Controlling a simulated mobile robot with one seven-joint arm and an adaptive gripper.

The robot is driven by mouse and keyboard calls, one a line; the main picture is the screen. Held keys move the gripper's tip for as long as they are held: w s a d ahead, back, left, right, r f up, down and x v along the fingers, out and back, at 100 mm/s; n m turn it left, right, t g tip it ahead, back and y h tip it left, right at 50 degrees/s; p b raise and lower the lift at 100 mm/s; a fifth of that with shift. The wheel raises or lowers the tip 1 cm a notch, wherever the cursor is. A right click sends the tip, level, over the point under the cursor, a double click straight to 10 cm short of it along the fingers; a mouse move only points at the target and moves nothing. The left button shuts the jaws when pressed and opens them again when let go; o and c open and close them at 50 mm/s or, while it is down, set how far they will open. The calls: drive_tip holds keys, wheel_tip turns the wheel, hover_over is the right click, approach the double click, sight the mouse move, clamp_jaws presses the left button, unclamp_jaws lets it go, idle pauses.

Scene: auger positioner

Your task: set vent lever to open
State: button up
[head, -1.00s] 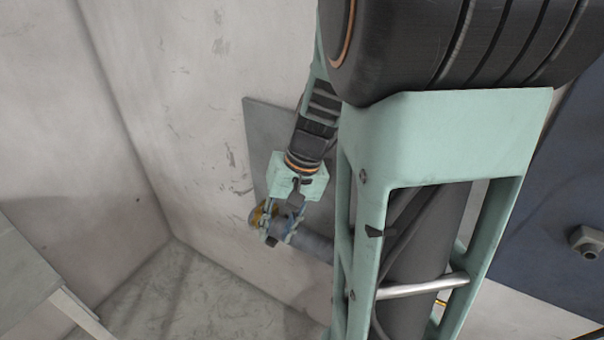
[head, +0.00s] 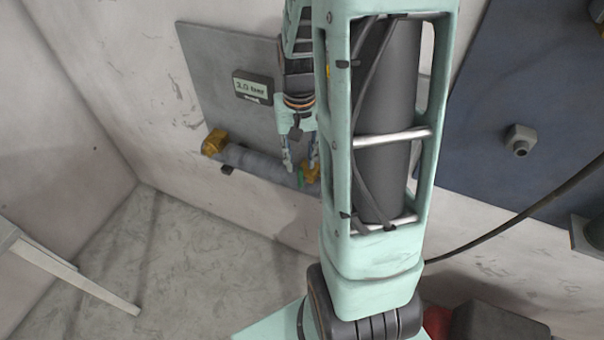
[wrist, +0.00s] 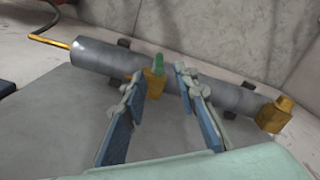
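A small green piece, which looks like the vent lever (wrist: 158,62), stands on a brass block (wrist: 154,83) on the side of a grey cylinder (wrist: 95,58). In the head view the green lever (head: 301,179) shows low by my gripper (head: 300,165), near the cylinder's right end. In the wrist view my gripper (wrist: 160,76) is open, with one finger on each side of the lever and brass block. I cannot tell whether a finger touches them. The grey cylinder (head: 258,163) lies along the wall panel in the head view.
A grey wall panel (head: 215,75) carries a display (head: 252,88) above the cylinder. A brass fitting (head: 214,142) is on the cylinder's left end. A blue panel (head: 530,80) is at right, and a pale table-like piece (head: 70,275) at lower left.

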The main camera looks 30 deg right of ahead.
sight(300, 175)
drive_tip(key=shift+f, duration=3.2)
clamp_jaws()
